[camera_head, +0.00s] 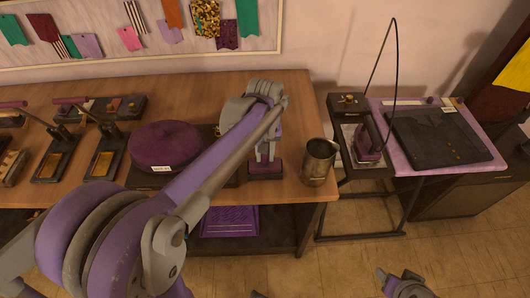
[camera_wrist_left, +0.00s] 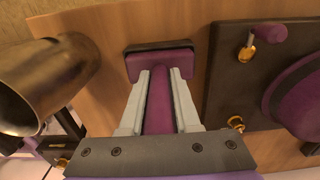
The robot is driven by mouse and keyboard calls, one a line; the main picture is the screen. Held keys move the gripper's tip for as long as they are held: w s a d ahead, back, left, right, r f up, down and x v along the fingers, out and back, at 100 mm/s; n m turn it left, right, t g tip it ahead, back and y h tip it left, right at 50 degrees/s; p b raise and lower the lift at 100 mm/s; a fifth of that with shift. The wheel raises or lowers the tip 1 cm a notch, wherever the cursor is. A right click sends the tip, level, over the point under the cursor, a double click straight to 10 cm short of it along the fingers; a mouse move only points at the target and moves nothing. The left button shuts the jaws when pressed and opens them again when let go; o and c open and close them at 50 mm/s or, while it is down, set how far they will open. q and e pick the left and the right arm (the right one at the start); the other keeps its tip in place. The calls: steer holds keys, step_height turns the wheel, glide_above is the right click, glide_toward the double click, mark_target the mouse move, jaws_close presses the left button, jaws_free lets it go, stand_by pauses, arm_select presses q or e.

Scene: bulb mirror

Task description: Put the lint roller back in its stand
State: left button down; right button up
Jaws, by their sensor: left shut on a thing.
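My left gripper (camera_head: 266,153) points down at the front right part of the wooden table, left of the metal cup. In the left wrist view its two pale fingers (camera_wrist_left: 159,98) are shut on the purple upright handle (camera_wrist_left: 159,105), which I take to be the lint roller's. Below the handle is a purple block with a dark edge (camera_wrist_left: 160,62), close above or on the table; contact is unclear. It also shows in the head view (camera_head: 265,168). Whether this block is the roller's head or its stand I cannot tell.
A metal cup (camera_head: 318,161) stands close to the right of the left gripper. A round purple cushion (camera_head: 165,144) on a dark base is to its left. Farther right, across a gap, are a dark stand with a wire arch (camera_head: 351,101) and a dark folded cloth (camera_head: 440,138).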

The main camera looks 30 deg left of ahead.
arm_select(q)
steer(key=shift+f, duration=0.15)
steer(key=c, duration=0.5)
jaws_free()
steer(key=shift+c, duration=0.2)
step_height(320, 180, up, 11)
steer(key=shift+f+p, duration=0.1)
steer(key=shift+p, duration=0.25)
steer(key=s+d+f+m+t, duration=0.2)
steer(key=s+d+f+m, duration=0.1)
steer(key=s+f, duration=0.3)
steer(key=s+d+f+m+t, duration=0.3)
steer(key=s+f, duration=0.3)
steer(key=s, duration=0.3)
steer(key=shift+d+f, duration=0.15)
steer(key=shift+d, duration=0.15)
